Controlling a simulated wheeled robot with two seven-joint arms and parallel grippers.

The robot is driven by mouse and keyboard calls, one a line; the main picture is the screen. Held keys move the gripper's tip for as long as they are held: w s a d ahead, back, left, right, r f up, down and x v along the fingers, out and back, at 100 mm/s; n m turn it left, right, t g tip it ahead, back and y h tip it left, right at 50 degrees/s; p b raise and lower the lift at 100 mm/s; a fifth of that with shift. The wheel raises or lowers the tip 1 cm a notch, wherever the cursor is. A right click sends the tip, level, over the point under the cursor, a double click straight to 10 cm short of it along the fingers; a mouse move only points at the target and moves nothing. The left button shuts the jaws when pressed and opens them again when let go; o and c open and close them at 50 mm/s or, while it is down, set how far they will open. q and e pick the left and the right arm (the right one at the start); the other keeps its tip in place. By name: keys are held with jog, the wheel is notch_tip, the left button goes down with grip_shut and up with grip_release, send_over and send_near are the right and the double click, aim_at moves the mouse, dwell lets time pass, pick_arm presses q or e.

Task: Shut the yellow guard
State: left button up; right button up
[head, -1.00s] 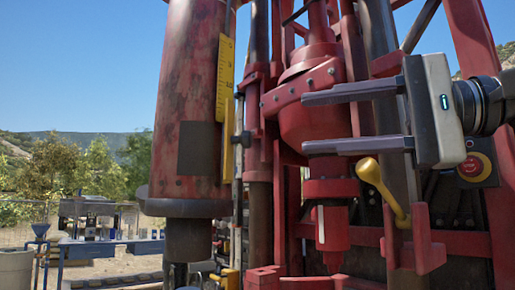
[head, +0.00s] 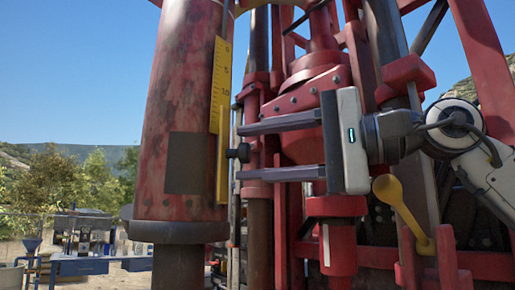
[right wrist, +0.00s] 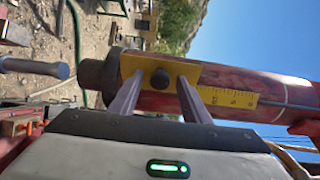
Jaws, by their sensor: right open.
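The yellow guard (head: 222,165) is a plate seen nearly edge-on at the right side of a big red cylinder (head: 160,115). A black knob (head: 238,152) stands out from its face; guard (right wrist: 190,70) and knob (right wrist: 160,78) also show in the right wrist view. A dark rectangular patch (head: 184,163) lies on the cylinder, left of the guard and uncovered. My right gripper (head: 239,153) is open, its fingertips on either side of the knob with visible gaps. My left gripper is out of view.
A yellow ruler strip (head: 221,75) runs up the cylinder above the guard. Red machine columns and a rounded red housing (head: 310,95) stand close behind my right gripper. A yellow-handled lever (head: 400,212) is below it. Trees and blue benches (head: 85,265) are farther off.

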jog(key=c, duration=1.1)
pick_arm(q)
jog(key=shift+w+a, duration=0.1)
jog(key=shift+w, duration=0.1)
pick_arm(e)
jog(key=shift+a, duration=0.1)
